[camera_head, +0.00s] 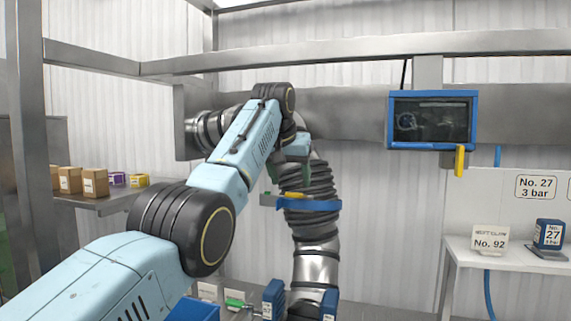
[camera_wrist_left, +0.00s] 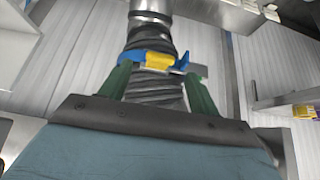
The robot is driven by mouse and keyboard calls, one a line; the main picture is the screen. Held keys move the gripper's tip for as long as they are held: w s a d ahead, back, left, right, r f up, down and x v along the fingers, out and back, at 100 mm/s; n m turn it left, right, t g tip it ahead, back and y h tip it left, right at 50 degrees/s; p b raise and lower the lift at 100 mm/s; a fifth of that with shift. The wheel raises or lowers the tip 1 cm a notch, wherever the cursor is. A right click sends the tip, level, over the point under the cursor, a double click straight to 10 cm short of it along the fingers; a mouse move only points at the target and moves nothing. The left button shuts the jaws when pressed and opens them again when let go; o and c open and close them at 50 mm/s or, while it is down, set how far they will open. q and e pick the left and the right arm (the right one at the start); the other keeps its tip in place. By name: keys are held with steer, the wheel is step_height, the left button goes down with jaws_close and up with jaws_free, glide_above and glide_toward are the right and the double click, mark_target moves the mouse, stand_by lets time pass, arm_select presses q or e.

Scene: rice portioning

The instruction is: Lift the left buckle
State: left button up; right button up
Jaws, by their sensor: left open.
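My left gripper (camera_head: 288,175) is open in front of the sleeve, just above the buckle in the head view. In the left wrist view, its green fingers (camera_wrist_left: 158,72) stand either side of the yellow piece (camera_wrist_left: 158,61), with the grey bar (camera_wrist_left: 200,70) by the right fingertip. I cannot tell whether they touch. My right gripper is not in view.
A blue-framed screen (camera_head: 432,120) hangs at the right with a yellow handle (camera_head: 459,161) below it. A shelf at the left holds several brown boxes (camera_head: 95,183). A white table (camera_head: 510,253) with number signs stands at the right. Blue labelled items (camera_head: 273,298) are at the bottom.

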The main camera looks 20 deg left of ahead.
arm_select(q)
steer(key=v, duration=0.7)
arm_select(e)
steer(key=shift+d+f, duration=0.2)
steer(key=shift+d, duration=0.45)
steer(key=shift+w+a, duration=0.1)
